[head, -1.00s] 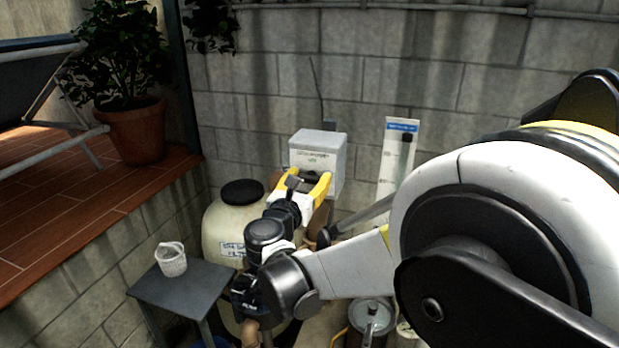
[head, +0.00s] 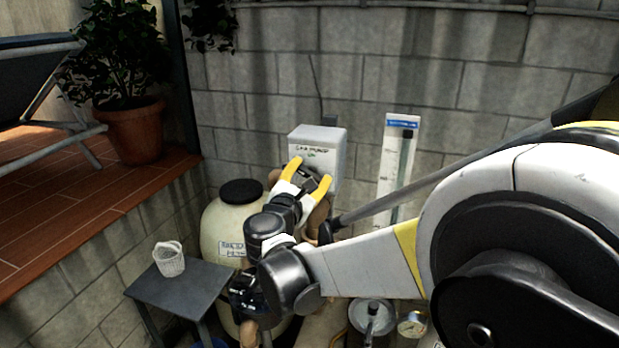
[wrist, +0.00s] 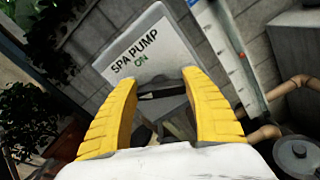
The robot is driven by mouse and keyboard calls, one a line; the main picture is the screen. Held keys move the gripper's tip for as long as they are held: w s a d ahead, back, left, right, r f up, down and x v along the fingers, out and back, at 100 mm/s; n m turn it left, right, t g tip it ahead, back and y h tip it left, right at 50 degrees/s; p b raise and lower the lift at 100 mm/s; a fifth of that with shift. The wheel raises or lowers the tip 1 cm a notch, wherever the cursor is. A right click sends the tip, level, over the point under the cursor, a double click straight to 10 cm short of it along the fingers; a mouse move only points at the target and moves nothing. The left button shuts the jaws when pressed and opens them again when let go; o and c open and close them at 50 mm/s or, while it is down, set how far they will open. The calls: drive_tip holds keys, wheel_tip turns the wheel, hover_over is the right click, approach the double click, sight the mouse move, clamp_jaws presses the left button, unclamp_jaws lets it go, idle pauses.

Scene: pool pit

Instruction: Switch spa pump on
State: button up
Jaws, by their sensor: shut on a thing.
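The light grey switch box (head: 318,146) labelled "SPA PUMP ON" is fixed to the block wall; the wrist view shows the label clearly on the box face (wrist: 140,52). My gripper (head: 311,172) is at the lower front of the box, its yellow fingers pointing up at it. In the wrist view the fingers (wrist: 160,82) stand on both sides of a dark switch handle (wrist: 162,94) below the word ON. They are shut on this handle. The fingers hide parts of the handle and of the box's lower edge.
A cream filter tank (head: 226,220) with a black lid stands left of my arm. A grey table (head: 182,292) holds a white basket (head: 169,262). A white gauge board (head: 396,165) hangs to the right. A lidded pot (head: 371,318) and pipes are below.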

drive_tip(key=m+b, duration=0.2)
drive_tip(key=m, duration=0.4)
drive_tip(key=shift+d+f+m, duration=0.1)
drive_tip(key=shift+f+m, duration=0.05)
drive_tip(key=shift+m, duration=0.15)
drive_tip(key=m+b, duration=0.1)
drive_tip(key=m, duration=0.5)
drive_tip(key=shift+f, duration=0.1)
idle(0.3)
drive_tip(key=o, duration=1.2)
drive_tip(key=shift+s, duration=0.1)
drive_tip(key=v, duration=1.2)
